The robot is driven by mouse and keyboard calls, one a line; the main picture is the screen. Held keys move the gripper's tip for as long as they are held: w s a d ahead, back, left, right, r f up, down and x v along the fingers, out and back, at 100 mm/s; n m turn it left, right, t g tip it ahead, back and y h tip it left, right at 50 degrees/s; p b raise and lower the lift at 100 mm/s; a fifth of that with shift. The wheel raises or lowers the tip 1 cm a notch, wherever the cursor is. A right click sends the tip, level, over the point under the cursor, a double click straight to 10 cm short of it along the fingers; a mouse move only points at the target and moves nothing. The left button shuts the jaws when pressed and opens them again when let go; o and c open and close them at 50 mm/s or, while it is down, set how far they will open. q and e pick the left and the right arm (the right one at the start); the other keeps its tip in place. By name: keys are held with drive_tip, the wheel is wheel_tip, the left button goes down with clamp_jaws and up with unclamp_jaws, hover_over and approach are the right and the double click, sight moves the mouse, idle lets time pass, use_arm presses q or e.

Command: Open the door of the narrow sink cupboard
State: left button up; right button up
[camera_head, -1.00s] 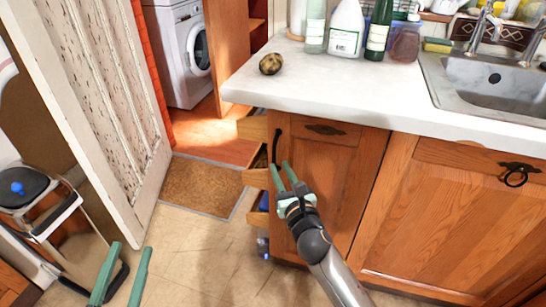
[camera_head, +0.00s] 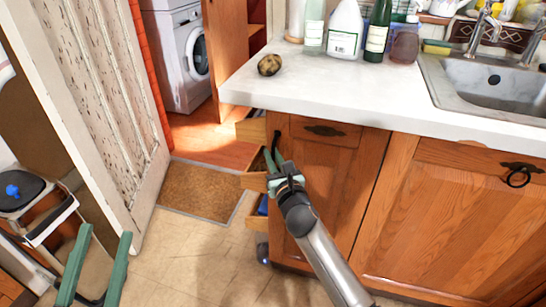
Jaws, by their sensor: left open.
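The narrow sink cupboard has a wooden panelled door (camera_head: 322,192) left of the wider one. The door looks shut, with a dark upright handle (camera_head: 276,140) near its upper left edge. My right gripper (camera_head: 272,155) is at the lower part of this handle, its green fingers pointing up. The fingers and handle overlap, so I cannot tell whether they grip it. My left gripper (camera_head: 106,232) is low at the left, open and empty, well away from the cupboard.
Open wooden drawers (camera_head: 252,130) stick out just left of the narrow door. The white worktop (camera_head: 330,92) overhangs it, with a potato (camera_head: 269,65) and bottles on top. A wider cupboard door (camera_head: 455,215) is at right. A step stool (camera_head: 40,212) stands at left.

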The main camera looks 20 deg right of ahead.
clamp_jaws()
drive_tip(key=shift+s, duration=0.1)
idle(1.2)
